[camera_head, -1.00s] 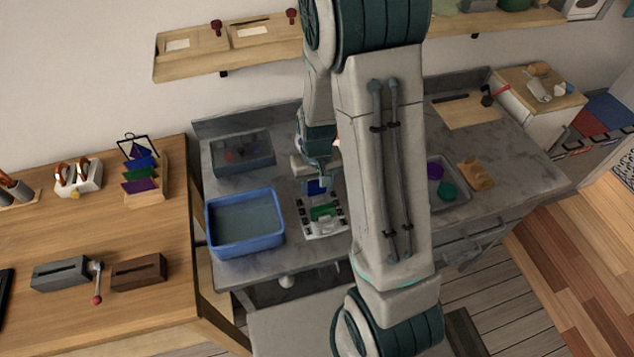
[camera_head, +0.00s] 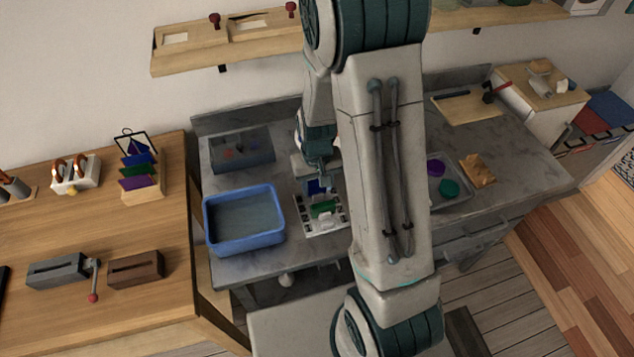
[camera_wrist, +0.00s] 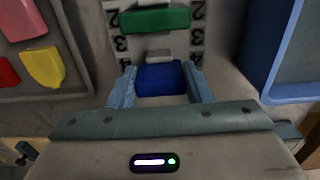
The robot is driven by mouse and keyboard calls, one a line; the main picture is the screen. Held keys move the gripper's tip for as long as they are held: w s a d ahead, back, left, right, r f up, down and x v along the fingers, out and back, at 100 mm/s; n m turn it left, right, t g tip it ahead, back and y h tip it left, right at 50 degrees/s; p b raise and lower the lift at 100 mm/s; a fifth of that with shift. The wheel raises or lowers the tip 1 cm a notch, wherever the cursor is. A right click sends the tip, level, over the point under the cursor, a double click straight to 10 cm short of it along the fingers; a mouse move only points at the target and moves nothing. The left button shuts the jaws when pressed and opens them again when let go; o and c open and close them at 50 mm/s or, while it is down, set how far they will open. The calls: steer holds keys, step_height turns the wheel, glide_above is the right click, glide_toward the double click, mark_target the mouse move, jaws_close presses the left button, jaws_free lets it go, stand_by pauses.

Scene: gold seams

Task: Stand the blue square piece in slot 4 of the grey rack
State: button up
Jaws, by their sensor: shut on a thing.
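My gripper (camera_head: 319,182) is shut on the blue square piece (camera_head: 318,187), above the far end of the grey rack (camera_head: 338,222). In the wrist view, the blue piece (camera_wrist: 160,79) sits between both fingers of my gripper (camera_wrist: 160,88). The rack (camera_wrist: 196,38) shows paired numbers 2, 3 and 4 along its sides. The blue piece is close to the 4 marks; its lower edge is hidden, so I cannot tell whether it is in a slot. A green piece (camera_wrist: 155,20) stands in the rack near the 2 marks.
A blue tub (camera_head: 243,246) stands close on the rack's left. A tray with purple and green pieces (camera_head: 450,188) is to the right, beyond my arm.

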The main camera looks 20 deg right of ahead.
steer(key=shift+f+b, duration=0.55)
steer(key=shift+f, duration=0.1)
steer(key=o, duration=1.1)
steer(key=shift+r, duration=0.15)
steer(key=shift+r+p, duration=2.6)
steer(key=shift+r, duration=0.85)
steer(key=s+r+t, duration=0.1)
steer(key=s+r, duration=0.3)
steer(key=r, duration=0.3)
steer(key=s+r+t, duration=0.1)
steer(key=s+r, duration=0.4)
steer(key=r, duration=0.2)
steer(key=s+r+t, duration=0.1)
steer(key=s+r, duration=0.4)
steer(key=r, duration=0.2)
steer(key=shift+t, duration=0.3)
